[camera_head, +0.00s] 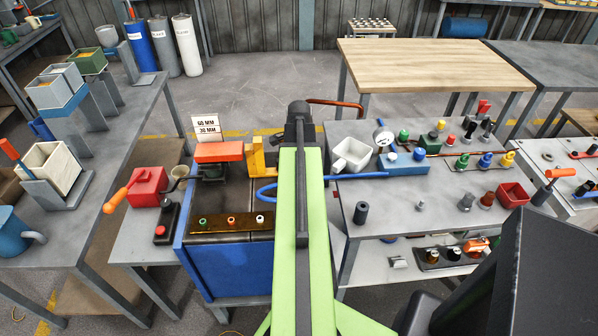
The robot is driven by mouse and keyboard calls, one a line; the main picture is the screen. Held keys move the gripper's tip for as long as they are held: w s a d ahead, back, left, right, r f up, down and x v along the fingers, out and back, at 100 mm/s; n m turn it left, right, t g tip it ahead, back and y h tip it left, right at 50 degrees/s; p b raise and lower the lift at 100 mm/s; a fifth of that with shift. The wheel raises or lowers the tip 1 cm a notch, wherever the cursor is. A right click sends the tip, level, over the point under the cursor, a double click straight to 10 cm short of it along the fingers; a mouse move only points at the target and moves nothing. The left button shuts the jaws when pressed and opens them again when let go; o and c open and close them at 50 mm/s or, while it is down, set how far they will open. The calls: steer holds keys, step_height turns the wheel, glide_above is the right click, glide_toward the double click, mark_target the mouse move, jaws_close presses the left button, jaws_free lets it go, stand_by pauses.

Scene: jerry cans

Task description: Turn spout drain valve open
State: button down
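My green arm (306,235) runs up the middle of the picture. The dark part at its far end appears to be my gripper (298,112); its fingers cannot be made out. A red container (148,186) with an orange handle or spout (121,196) sticking out to its lower left stands on the grey bench left of my arm. It may be the can with the drain valve, but I cannot tell. My gripper is apart from it, to its upper right. No valve lever can be clearly identified, and the arm hides part of the scene.
A blue cabinet (232,262) with a dark top stands just left of my arm. A blue hose or rod (350,176) crosses behind the arm. The right bench (385,217) holds a white pan (351,155) and several knobs. Open floor (255,80) lies beyond.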

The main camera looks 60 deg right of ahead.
stand_by(0.3)
steer(key=c, duration=0.9)
jaws_free()
steer(key=shift+r, duration=0.1)
step_height(320, 180, up, 17)
steer(key=p, duration=1.7)
steer(key=shift+r, duration=0.1)
